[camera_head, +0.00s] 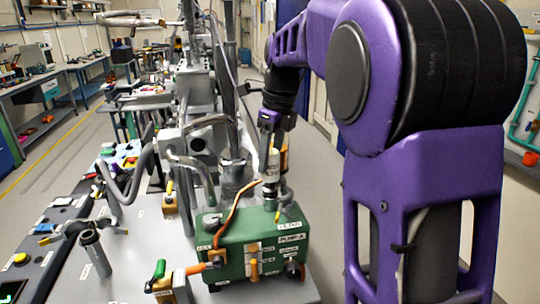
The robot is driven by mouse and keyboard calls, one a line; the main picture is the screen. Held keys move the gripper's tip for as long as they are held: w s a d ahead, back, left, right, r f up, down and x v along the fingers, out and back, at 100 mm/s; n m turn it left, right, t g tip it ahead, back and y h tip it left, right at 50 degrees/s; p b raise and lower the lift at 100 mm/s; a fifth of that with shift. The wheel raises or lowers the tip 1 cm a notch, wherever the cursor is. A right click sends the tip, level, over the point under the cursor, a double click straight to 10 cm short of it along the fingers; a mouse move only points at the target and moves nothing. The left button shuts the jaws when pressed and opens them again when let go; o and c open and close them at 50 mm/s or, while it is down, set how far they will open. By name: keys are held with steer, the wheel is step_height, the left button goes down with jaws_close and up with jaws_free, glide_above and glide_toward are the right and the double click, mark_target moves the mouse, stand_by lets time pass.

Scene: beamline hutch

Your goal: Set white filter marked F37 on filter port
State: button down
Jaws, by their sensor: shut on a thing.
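My gripper (273,150), at the end of my purple arm, points down above the green pump box (230,240). It is shut on a small pale cylinder (273,164), which looks like the white filter; its marking is too small to read. The pump box bears a label that reads PUMP-A. A short fitting (270,194) on top of the box, just under the held cylinder, looks like the filter port. I cannot tell whether cylinder and fitting touch. The fingertips are small and partly hidden.
An orange hose (228,213) curves up over the box's left side. Grey bent pipes (195,165) and a metal cylinder (235,168) stand close behind. An orange-handled valve (168,200) is at left. The floor (325,185) at right is clear.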

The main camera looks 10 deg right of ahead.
steer(key=shift+c, duration=0.8)
jaws_free()
steer(key=shift+r, duration=0.1)
